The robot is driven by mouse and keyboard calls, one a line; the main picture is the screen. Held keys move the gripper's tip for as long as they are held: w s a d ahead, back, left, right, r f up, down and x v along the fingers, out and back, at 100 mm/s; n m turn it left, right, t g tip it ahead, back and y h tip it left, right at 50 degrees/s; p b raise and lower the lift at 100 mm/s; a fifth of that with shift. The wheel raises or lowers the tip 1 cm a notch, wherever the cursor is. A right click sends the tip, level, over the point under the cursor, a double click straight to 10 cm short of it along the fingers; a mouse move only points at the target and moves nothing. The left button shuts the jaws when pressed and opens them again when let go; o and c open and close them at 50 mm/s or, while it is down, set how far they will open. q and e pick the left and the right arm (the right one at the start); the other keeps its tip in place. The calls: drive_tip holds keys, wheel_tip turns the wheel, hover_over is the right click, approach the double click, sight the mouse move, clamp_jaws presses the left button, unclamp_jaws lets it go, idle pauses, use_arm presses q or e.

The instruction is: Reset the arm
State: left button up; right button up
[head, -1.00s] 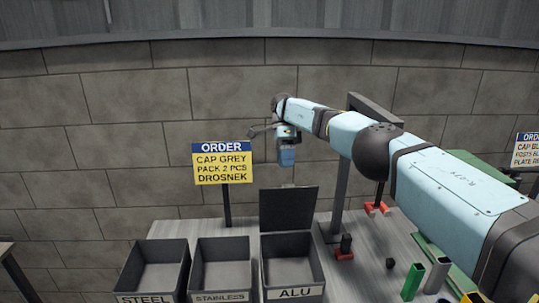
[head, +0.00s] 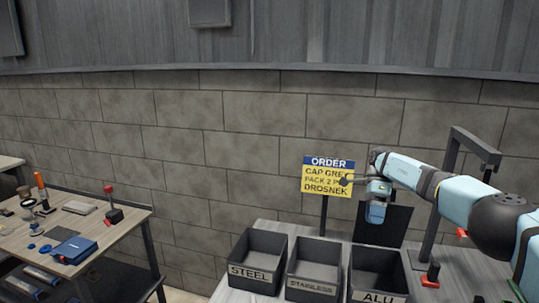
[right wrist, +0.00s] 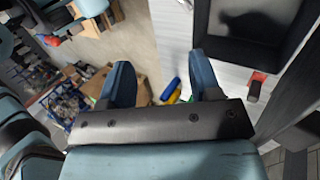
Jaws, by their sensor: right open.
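My right gripper (head: 376,213) hangs in the air above the ALU bin (head: 379,298), in front of a dark upright panel (head: 395,228). The right arm comes in from the right edge of the head view. My left gripper does not show in the head view.
STEEL bin (head: 253,273) and STAINLESS bin (head: 313,289) look empty beside the ALU bin. A black post frame (head: 447,185) rises right of the bins. A red and black block (head: 430,275) stands near it. A wooden table (head: 128,232) with tools is at left.

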drive_tip(key=s+a+f+y, duration=0.3)
drive_tip(key=a+f, duration=0.9)
drive_tip(key=f, duration=0.2)
drive_tip(key=s+a+f+m+t+y+p, duration=0.2)
drive_tip(key=s+a+f+m+t+y, duration=0.15)
drive_tip(key=s+a+m+y, duration=0.5)
drive_tip(key=s+a+f+m+t+y+p, duration=0.2)
drive_tip(key=s+a+f+m+y, duration=0.25)
drive_tip(key=s+a, duration=0.85)
use_arm(q)
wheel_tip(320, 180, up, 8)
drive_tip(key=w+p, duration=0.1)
drive_tip(key=p, duration=0.2)
drive_tip(key=shift+p, duration=0.4)
use_arm(e)
drive_tip(key=s+d+f+m+t+h, duration=0.1)
drive_tip(key=s+d+m+t+h, duration=0.4)
drive_tip(key=d+m, duration=0.7)
drive_tip(key=s+d+f+m+t+h, duration=0.2)
drive_tip(key=s+d+m+t+h, duration=0.4)
drive_tip(key=m, duration=1.7)
drive_tip(key=s+d+h, duration=0.4)
drive_tip(key=s+d, duration=0.2)
drive_tip(key=s, duration=0.2)
drive_tip(key=shift+s+d, duration=0.15)
